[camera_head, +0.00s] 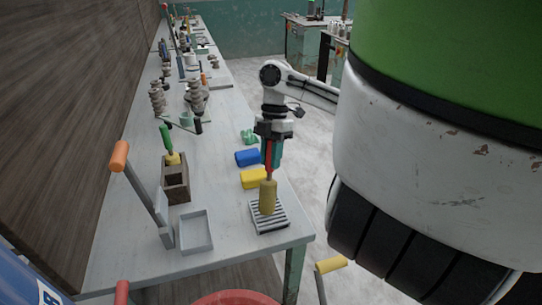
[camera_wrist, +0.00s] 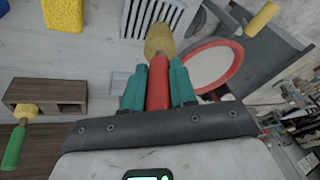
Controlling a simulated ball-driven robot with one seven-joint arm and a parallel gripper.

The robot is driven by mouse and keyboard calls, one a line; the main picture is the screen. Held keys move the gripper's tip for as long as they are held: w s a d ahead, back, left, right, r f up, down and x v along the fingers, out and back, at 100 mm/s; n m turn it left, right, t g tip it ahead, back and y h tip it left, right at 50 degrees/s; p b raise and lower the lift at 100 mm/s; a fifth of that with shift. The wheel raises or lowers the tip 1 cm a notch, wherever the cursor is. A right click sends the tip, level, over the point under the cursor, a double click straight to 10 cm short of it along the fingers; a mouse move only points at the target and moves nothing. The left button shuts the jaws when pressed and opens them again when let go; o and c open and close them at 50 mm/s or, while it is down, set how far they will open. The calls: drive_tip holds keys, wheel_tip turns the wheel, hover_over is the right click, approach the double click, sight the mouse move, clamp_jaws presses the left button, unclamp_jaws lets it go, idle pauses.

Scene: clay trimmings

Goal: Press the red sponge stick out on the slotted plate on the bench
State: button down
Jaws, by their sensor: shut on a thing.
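My gripper (camera_head: 269,150) is shut on the red handle of the red sponge stick, with its teal fingers (camera_wrist: 158,90) on both sides of the handle (camera_wrist: 158,82). The stick points down and is close to upright. Its yellow sponge head (camera_head: 268,197) is over the slotted plate (camera_head: 282,222) near the front corner of the bench; the sponge's lower end overlaps the plate in the head view, and I cannot tell whether it touches. In the wrist view the sponge (camera_wrist: 160,40) sits in front of the plate's slots (camera_wrist: 153,14).
A green-handled sponge stick (camera_head: 166,140) stands in a wooden holder (camera_head: 177,190). A shallow grey tray (camera_head: 197,243) and an orange-tipped lever (camera_head: 119,156) are left of the plate. Yellow (camera_head: 253,178) and blue (camera_head: 246,158) blocks lie behind it. A red tub (camera_head: 235,298) is below the bench front.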

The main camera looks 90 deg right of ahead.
drive_tip(key=shift+f, duration=0.55)
idle(1.1)
drive_tip(key=shift+r+p, duration=2.9)
drive_tip(key=shift+r, duration=0.75)
